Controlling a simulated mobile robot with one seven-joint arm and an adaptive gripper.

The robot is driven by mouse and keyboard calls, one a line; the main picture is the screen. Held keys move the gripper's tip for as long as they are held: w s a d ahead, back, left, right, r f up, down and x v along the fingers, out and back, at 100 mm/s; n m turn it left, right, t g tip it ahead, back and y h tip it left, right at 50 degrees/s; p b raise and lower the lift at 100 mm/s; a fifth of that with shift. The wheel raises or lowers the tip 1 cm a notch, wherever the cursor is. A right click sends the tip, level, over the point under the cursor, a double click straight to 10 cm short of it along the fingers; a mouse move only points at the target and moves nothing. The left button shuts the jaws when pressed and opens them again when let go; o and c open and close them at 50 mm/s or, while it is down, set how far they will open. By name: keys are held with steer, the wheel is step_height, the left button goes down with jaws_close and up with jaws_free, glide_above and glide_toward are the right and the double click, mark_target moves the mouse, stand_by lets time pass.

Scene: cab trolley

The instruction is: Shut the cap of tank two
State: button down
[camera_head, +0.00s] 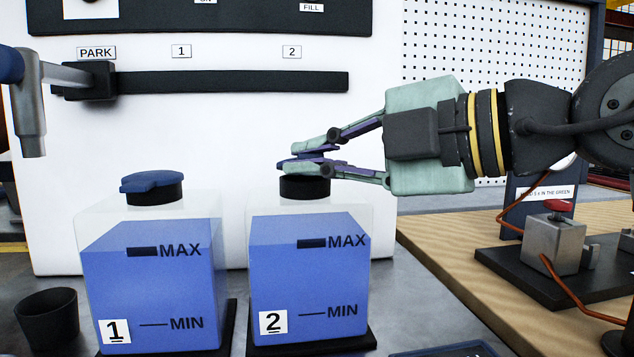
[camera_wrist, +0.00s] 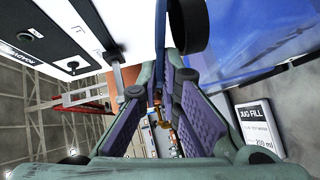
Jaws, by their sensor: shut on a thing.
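Tank two (camera_head: 309,290) is a clear tank of blue fluid with a "2" label, its level near the MAX mark. Its black neck (camera_head: 305,188) stands up from the top. The blue cap (camera_head: 288,164) of tank two is at the top of this neck, mostly hidden by my fingers. In the wrist view the cap (camera_wrist: 161,35) shows edge-on beside the black neck (camera_wrist: 188,25). My gripper (camera_head: 311,160) comes in from the right and is shut on the cap. I cannot tell whether the cap is fully seated.
Tank one (camera_head: 150,290), with its blue cap (camera_head: 152,182) on, stands to the left. A black cup (camera_head: 47,318) is at the lower left. A grey spout (camera_head: 30,105) hangs by the PARK label. A valve block (camera_head: 553,245) with hoses sits at right.

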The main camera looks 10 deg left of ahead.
steer(key=shift+d+f+n+t+y+b, duration=0.15)
steer(key=shift+n+t+y+b, duration=0.15)
steer(key=shift+t+b, duration=0.15)
steer(key=c, duration=1.8)
jaws_free()
steer(key=v, duration=0.7)
steer(key=shift+s+d, duration=0.2)
steer(key=shift+d, duration=0.15)
steer(key=shift+c, duration=0.2)
